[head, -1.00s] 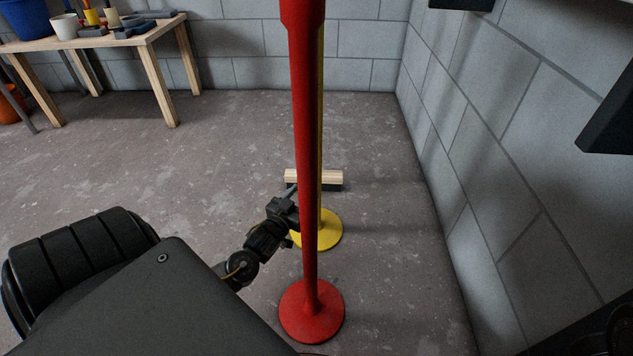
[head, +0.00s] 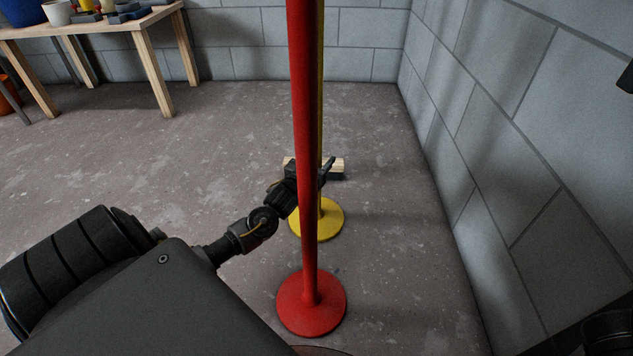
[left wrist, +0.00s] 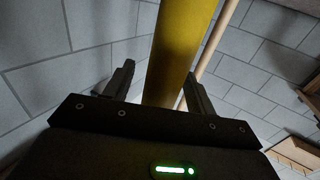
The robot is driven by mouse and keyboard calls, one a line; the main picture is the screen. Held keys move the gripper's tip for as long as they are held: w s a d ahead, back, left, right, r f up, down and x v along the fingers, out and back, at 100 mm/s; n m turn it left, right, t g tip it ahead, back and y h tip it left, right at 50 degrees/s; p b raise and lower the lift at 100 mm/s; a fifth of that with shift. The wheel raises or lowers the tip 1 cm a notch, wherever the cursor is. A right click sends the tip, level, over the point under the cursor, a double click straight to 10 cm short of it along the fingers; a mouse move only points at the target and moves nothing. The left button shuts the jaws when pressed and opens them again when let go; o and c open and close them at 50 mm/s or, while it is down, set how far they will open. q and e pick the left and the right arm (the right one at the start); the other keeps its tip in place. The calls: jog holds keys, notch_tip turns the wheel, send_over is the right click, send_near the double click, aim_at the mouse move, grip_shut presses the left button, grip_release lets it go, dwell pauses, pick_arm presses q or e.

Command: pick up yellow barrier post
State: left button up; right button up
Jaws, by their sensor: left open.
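The yellow barrier post (head: 321,90) stands upright on its round yellow base (head: 329,221), mostly hidden behind a red post in the head view. My left gripper (head: 322,169) reaches in from the left, behind the red post, to the yellow post low above its base. In the left wrist view the yellow post (left wrist: 178,50) rises between the two open fingers (left wrist: 160,70), and I cannot tell whether either finger touches it.
The red post (head: 304,130) with a round red base (head: 311,303) stands upright in front. A workbench (head: 105,24) stands at the back left. A block wall (head: 520,120) bounds the right; open floor lies left.

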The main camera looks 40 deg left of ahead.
pick_arm(q)
jog(key=shift+w, duration=0.15)
grip_shut()
dwell(1.3)
jog(key=shift+r, duration=0.2)
